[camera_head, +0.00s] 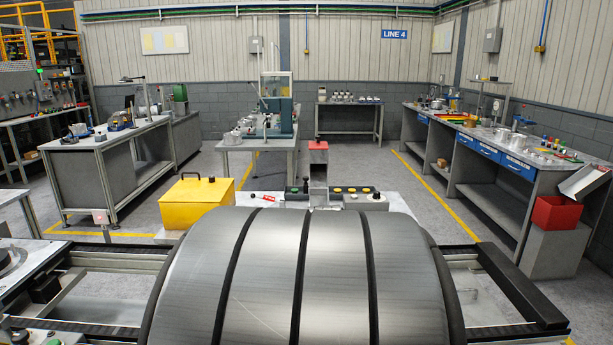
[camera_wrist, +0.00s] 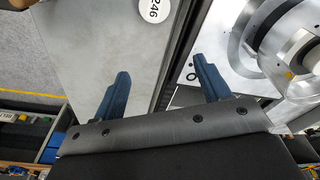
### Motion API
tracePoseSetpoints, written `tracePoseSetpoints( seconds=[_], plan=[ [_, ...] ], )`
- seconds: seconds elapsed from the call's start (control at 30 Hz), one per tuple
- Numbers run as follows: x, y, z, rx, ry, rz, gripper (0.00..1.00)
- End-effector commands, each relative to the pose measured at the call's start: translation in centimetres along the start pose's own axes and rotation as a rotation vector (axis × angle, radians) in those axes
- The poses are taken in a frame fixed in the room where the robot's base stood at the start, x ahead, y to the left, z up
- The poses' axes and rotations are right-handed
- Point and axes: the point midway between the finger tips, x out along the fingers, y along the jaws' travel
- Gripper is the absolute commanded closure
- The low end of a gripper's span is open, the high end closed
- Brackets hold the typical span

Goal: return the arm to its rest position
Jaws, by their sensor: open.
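My gripper (camera_wrist: 161,66) shows in the wrist view, with its two blue fingers wide apart and nothing between them. Below the fingers are a flat grey surface (camera_wrist: 100,45) and a dark rail edge (camera_wrist: 182,55). A silver round metal part (camera_wrist: 285,40) lies at the right of the wrist view, beside the right finger and apart from it. I cannot make out my gripper in the head view, so its place over the work area is not clear from there.
A large curved grey metal surface hides the lower middle of the head view; I cannot tell whether it is mine. Dark rails (camera_head: 520,285) run out to its right. A yellow box (camera_head: 202,194) stands behind left.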

Motion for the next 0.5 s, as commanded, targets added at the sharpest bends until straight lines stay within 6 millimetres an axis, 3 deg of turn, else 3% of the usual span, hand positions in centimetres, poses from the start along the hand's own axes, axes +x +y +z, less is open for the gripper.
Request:
tracePoseSetpoints(
  seconds=[0.5],
  plan=[
    [0.61, 1.13, 0.88, 0.075, 0.001, 0.009, 0.31]
  ],
)
